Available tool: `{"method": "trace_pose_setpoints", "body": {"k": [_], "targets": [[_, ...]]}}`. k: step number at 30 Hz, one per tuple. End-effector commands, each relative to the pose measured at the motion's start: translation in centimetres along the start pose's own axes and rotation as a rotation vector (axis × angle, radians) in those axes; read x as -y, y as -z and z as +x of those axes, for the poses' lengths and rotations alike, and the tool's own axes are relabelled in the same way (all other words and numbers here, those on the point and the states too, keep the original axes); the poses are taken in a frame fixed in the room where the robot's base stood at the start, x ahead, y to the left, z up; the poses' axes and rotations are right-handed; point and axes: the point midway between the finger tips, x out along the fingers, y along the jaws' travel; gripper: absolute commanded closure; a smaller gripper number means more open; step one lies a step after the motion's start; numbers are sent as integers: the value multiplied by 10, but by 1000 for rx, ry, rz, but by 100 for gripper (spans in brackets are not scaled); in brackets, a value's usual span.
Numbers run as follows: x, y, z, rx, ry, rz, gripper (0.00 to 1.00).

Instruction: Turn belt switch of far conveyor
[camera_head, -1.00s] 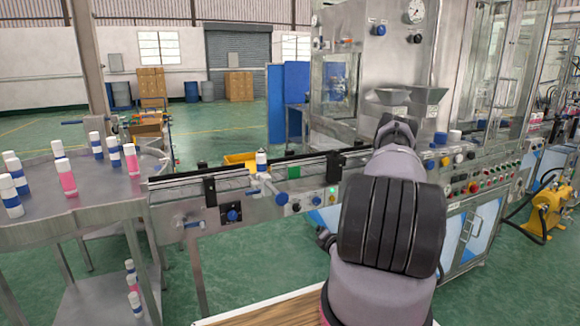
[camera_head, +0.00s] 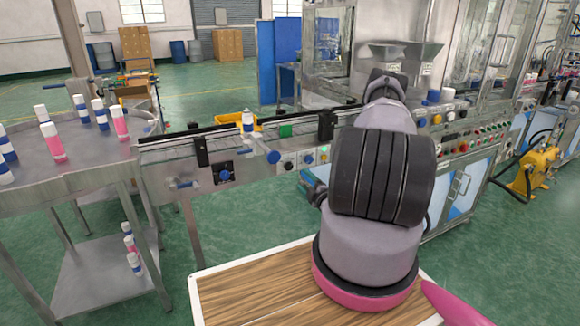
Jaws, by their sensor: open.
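A conveyor (camera_head: 180,148) runs from the round table at left toward the machine. Its front side carries a blue knob on a dark plate (camera_head: 225,175), a larger blue knob (camera_head: 273,157), small dials (camera_head: 289,166) and a lit green button (camera_head: 325,149). I cannot tell which of these is the belt switch.
A round metal table (camera_head: 85,172) at left holds several white-capped bottles, with more on its lower shelf (camera_head: 95,285). A machine with a button panel (camera_head: 470,140) stands at right, and a yellow pump (camera_head: 538,168) beyond. A wooden top (camera_head: 255,300) lies below my arm. Green floor between is clear.

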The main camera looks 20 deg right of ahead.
Motion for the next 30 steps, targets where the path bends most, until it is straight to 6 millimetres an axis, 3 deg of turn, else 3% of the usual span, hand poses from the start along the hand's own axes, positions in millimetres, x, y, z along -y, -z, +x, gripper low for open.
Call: {"method": "trace_pose_setpoints", "body": {"k": [6,13,20,30], "targets": [[1,1,2,-1,0,622,26],[2,2,4,-2,0,1105,26],[2,2,10,-4,0,1250,26],[1,2,67,-6,0,1247,26]]}}
